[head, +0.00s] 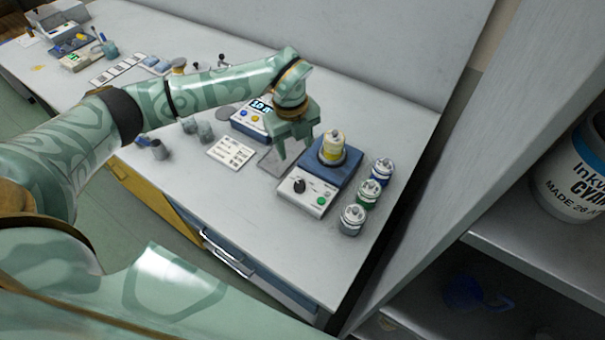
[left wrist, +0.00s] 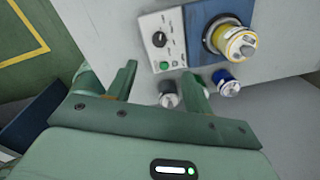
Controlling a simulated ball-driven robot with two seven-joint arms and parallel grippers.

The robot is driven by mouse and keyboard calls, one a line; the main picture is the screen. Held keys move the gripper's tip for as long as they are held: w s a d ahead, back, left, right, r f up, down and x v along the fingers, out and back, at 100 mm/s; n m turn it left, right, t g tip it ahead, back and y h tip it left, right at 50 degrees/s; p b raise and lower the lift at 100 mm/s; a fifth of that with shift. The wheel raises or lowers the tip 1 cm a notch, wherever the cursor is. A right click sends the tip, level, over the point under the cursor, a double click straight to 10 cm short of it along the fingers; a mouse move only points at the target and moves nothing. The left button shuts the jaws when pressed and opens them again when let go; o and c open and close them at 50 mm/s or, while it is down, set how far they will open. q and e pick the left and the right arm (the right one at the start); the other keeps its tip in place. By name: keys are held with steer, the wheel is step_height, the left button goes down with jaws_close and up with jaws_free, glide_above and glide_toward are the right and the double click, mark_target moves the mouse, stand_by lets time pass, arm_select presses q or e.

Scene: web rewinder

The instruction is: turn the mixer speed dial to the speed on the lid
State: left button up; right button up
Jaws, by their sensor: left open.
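The mixer (head: 320,185) is a white and blue box on the bench, with a yellow-labelled jar (head: 332,148) on its top. Its black speed dial (head: 299,186) is on the white front panel, beside a green button (head: 320,201). In the left wrist view the dial (left wrist: 159,39) and the jar's lid (left wrist: 241,44) show; writing on the lid is too small to read. My left gripper (head: 292,154) is open and empty, above the bench to the left of the mixer and apart from the dial. Its fingers also show in the left wrist view (left wrist: 160,84). My right gripper is out of view.
Several lidded jars (head: 368,192) stand right of the mixer. A scale with a lit display (head: 257,112) and a printed card (head: 232,152) are to the left. Shelves with a large ink tub (head: 575,175) stand at right. The bench front is mostly clear.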

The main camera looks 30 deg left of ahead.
arm_select(q)
steer(key=b, duration=0.1)
glide_toward(299, 184)
step_height(299, 184, down, 9)
steer(key=shift+w+d+r+b, duration=0.1)
steer(key=shift+b, duration=0.95)
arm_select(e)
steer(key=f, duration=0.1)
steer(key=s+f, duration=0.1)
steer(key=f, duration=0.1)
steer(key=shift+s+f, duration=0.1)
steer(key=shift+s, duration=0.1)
arm_select(q)
steer(key=c, duration=1)
